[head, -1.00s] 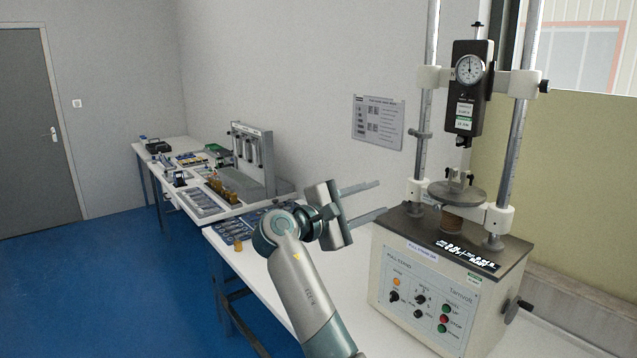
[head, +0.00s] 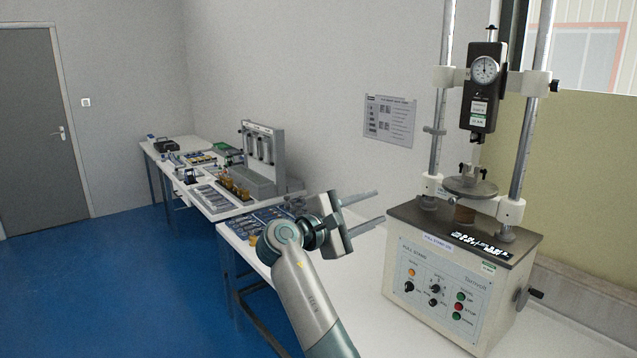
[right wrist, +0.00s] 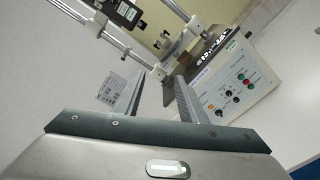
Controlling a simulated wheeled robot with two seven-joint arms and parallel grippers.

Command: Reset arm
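My right gripper (head: 381,208) is held over the white table, left of the pull tester (head: 450,275). Its two fingers are spread apart with nothing between them, and they point right toward the tester. The tester is a beige box with a dark top, two steel columns and a dial gauge (head: 485,70). A gap shows between the fingers and the tester. My left gripper is not in view.
A blue tray of tools (head: 262,220) lies on the table behind my right arm. Farther back, tables carry a grey stand (head: 266,160) and several small parts. A notice (head: 389,121) hangs on the wall. The blue floor (head: 130,270) at left is clear.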

